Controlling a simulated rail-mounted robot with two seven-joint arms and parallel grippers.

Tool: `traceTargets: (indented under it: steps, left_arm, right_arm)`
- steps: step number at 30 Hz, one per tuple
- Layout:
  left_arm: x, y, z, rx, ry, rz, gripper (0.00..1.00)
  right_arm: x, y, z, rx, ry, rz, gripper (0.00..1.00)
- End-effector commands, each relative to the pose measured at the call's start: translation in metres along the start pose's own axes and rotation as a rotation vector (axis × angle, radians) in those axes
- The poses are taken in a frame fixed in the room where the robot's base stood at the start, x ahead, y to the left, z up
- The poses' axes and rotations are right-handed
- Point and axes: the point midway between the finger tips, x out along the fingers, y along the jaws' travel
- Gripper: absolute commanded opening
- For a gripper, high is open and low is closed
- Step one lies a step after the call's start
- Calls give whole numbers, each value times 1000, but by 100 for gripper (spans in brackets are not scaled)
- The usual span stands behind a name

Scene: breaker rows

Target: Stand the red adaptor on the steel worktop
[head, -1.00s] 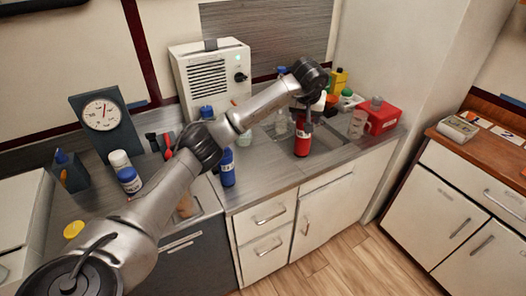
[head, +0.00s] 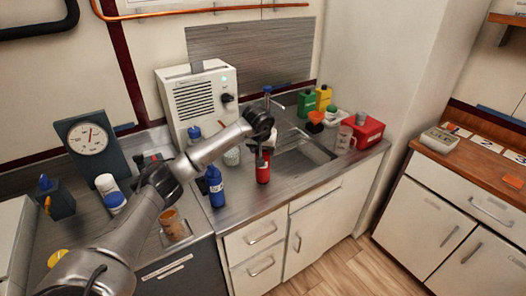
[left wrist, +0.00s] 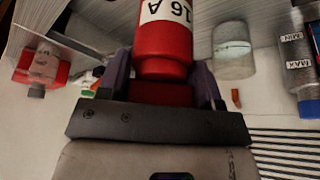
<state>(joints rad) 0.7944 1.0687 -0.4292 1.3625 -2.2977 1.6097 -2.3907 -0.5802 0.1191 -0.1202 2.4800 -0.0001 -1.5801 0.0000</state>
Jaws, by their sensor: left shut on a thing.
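The red adaptor (head: 263,168) is a red cylinder with a dark top in the head view, upright over the steel worktop (head: 240,195), left of the sink. I cannot tell whether its base touches the worktop. My left gripper (head: 261,146) comes down on its upper end and is shut on it. In the left wrist view the adaptor (left wrist: 165,42) fills the space between the fingers of my left gripper (left wrist: 162,80), its white 16 A label upside down. Its far end is cut off there. My right gripper is not in view.
A blue bottle (head: 215,186) stands just left of the adaptor. The sink (head: 304,158) opens to its right. A white vented box (head: 198,98) stands behind. Green (head: 306,103) and yellow (head: 323,97) containers and a red box (head: 366,130) stand farther right.

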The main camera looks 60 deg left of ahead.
Motion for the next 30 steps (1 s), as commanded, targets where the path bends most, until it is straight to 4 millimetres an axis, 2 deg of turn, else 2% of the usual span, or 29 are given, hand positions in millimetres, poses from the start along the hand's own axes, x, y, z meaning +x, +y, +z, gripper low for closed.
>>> traceTargets:
  steps: [5,17,18,25,30]
  left_arm:
    - [10,0,4,-1,2,3,2]
    - [13,0,5,-1,2,2,2]
    - [14,0,6,0,0,1,61]
    - [14,0,6,0,0,1,83]
    - [14,1,6,0,0,1,85]
  right_arm:
    - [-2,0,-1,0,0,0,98]
    - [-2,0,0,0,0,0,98]
    - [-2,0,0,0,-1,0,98]
    - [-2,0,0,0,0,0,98]
    - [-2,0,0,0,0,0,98]
